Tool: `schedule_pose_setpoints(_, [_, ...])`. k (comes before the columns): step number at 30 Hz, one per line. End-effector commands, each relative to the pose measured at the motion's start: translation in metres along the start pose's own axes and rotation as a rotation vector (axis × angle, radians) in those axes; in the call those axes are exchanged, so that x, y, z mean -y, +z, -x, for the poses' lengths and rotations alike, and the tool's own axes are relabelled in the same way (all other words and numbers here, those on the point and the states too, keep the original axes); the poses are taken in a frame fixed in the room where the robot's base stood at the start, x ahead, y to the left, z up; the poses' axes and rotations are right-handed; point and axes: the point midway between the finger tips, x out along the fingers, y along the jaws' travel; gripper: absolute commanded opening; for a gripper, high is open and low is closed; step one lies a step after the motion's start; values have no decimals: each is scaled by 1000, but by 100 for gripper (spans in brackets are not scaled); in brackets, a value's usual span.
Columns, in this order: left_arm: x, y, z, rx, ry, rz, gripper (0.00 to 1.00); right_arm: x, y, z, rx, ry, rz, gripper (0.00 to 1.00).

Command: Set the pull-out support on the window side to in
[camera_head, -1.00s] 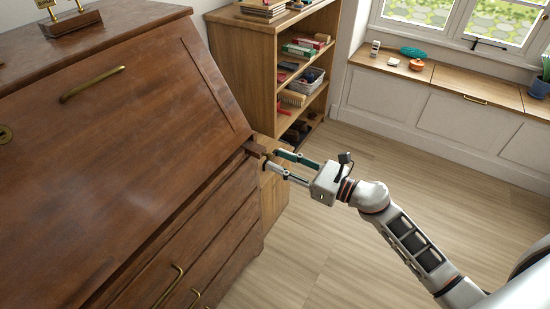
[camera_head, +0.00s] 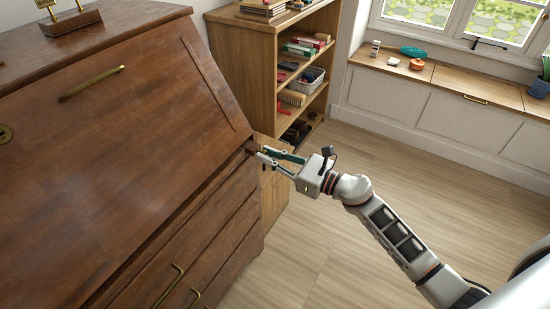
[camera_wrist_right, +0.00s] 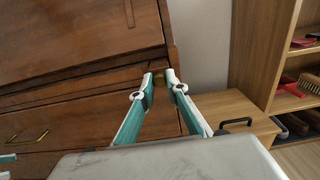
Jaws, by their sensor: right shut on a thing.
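The dark wooden desk (camera_head: 130,150) has a slanted, closed front. The window-side pull-out support (camera_head: 250,146) is a small dark wooden piece at its right edge, below the slanted front, and only its end shows in the head view. My right gripper (camera_head: 262,153) is at that end, shut on its brass knob (camera_wrist_right: 160,79). In the wrist view the knob sits between the fingertips, close to the desk front. Whether the support is fully flush cannot be told. A white and teal tip at the wrist view's left edge looks like my left gripper (camera_wrist_right: 7,158).
A low wooden cabinet (camera_wrist_right: 240,108) with a dark handle stands just right of the desk. Behind it is an open bookcase (camera_head: 243,60) with books and brushes. A window bench (camera_head: 440,75) is at the back right. The floor (camera_head: 370,160) between is clear.

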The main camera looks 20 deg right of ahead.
Motion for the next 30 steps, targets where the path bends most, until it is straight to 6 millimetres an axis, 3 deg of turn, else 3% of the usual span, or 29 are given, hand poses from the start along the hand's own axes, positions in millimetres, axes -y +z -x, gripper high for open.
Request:
schedule_pose_setpoints(6, [-1, 3, 0, 5, 2, 1, 31, 0, 1, -27, 1, 1, 0, 0])
schedule_pose_setpoints(15, [-3, 4, 2, 9, 5, 2, 31, 0, 2, -30, 3, -1, 3, 0])
schedule_pose_setpoints(16, [-3, 5, 2, 9, 5, 2, 31, 0, 2, -30, 3, -1, 3, 17])
schedule_pose_setpoints(18, [-4, 6, 2, 11, 6, 3, 31, 0, 2, -30, 3, -1, 3, 31])
schedule_pose_setpoints(30, [-3, 6, 1, 10, 6, 3, 31, 0, 1, -25, 0, 0, 2, 31])
